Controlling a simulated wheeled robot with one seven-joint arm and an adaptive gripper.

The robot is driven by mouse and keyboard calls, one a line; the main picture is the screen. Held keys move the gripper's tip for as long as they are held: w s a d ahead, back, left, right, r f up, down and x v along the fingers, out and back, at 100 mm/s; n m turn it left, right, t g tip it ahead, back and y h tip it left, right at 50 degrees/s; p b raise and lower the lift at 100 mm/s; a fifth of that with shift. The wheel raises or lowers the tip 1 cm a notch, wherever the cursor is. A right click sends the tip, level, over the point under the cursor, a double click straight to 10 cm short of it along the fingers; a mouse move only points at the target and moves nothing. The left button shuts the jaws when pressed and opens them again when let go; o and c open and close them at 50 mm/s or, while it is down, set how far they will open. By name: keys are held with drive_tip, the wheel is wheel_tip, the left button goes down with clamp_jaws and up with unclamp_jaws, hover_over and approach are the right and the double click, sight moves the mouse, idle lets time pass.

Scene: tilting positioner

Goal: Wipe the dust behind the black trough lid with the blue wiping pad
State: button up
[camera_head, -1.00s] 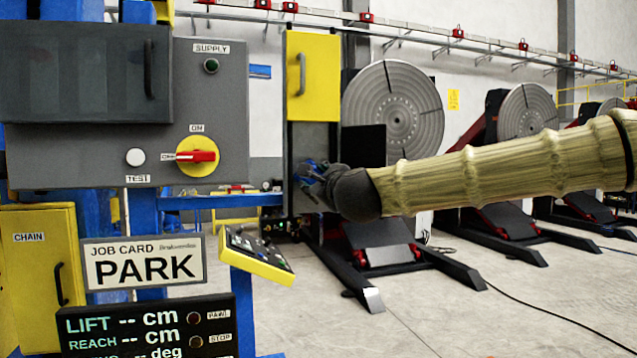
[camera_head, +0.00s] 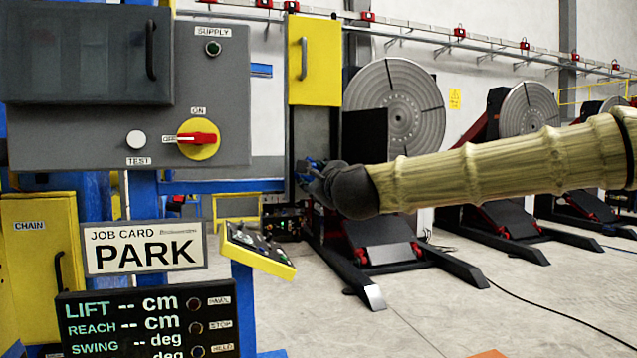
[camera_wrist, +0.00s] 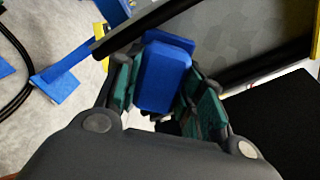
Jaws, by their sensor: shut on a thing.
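My gripper (camera_head: 310,176) is at the end of my arm, left of centre in the head view. It is shut on the blue wiping pad (camera_wrist: 163,80), which sits between the green-lined fingers in the wrist view. Only a small bit of blue shows at the fingertips in the head view. A flat black panel (camera_head: 365,135), which may be the trough lid, stands right of and above my gripper. A black surface also fills the lower right of the wrist view (camera_wrist: 285,130). A grey, patchy surface (camera_wrist: 245,45) lies beyond the pad; I cannot tell whether they touch.
A yellow door (camera_head: 314,85) hangs above my gripper. A grey switch box (camera_head: 205,120) and a sloped yellow-edged control panel (camera_head: 257,250) stand to the left. A dark bar (camera_wrist: 145,28) borders the grey surface. Floor is open at lower right.

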drive_tip(key=shift+r+p, duration=1.8)
drive_tip(key=shift+r, duration=1.9)
drive_tip(key=shift+r, duration=0.1)
drive_tip(key=shift+r+p, duration=1.1)
drive_tip(key=shift+r, duration=0.75)
drive_tip(key=shift+f+b, duration=0.1)
drive_tip(key=shift+b, duration=0.2)
drive_tip(key=shift+f+b, duration=3.75)
drive_tip(key=shift+f, duration=0.25)
drive_tip(key=shift+f, duration=0.1)
drive_tip(key=shift+f+b, duration=1.75)
drive_tip(key=shift+f, duration=0.05)
drive_tip(key=shift+w, duration=0.1)
